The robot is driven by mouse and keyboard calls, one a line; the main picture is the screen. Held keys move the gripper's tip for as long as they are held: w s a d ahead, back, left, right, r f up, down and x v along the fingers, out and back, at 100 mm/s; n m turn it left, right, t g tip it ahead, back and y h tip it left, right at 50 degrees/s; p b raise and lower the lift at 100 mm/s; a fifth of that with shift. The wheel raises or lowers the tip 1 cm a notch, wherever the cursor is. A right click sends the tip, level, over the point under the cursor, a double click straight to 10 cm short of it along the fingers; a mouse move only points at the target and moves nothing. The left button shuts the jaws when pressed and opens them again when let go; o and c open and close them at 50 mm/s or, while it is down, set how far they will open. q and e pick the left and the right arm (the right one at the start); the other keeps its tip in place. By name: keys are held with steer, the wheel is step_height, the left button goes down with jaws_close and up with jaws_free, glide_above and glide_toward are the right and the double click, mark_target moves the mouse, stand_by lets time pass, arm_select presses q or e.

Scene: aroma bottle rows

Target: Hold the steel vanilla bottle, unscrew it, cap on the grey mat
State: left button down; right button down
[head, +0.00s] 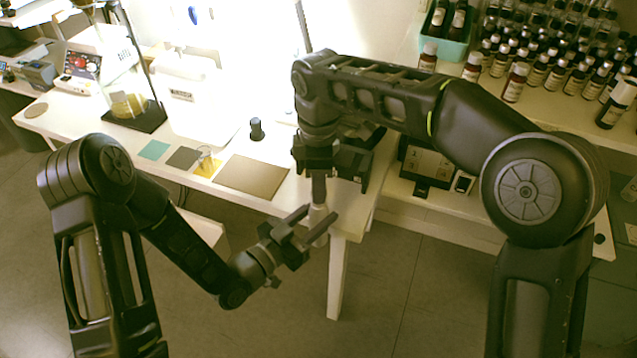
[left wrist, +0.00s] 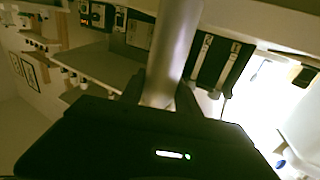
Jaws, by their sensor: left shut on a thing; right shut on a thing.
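The steel bottle (head: 318,190) is upright at the front right corner of the white table. My left gripper (head: 316,219) is shut around its lower part. In the left wrist view the bottle (left wrist: 177,45) is a smooth grey cylinder rising from between the fingers (left wrist: 163,95). My right gripper (head: 317,168) comes from above and is shut on the bottle's top end, at the cap. The cap itself is hidden by the right gripper, so I cannot tell whether it is loose. The grey mat (head: 184,157) lies on the table to the left, bare.
A teal mat (head: 153,150), a yellow mat (head: 207,166) and a larger brown mat (head: 252,177) lie near the grey one. A small black object (head: 256,130) stands behind the brown mat. Many dark bottles (head: 557,75) stand in rows on the shelf at right.

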steer(key=shift+r, duration=2)
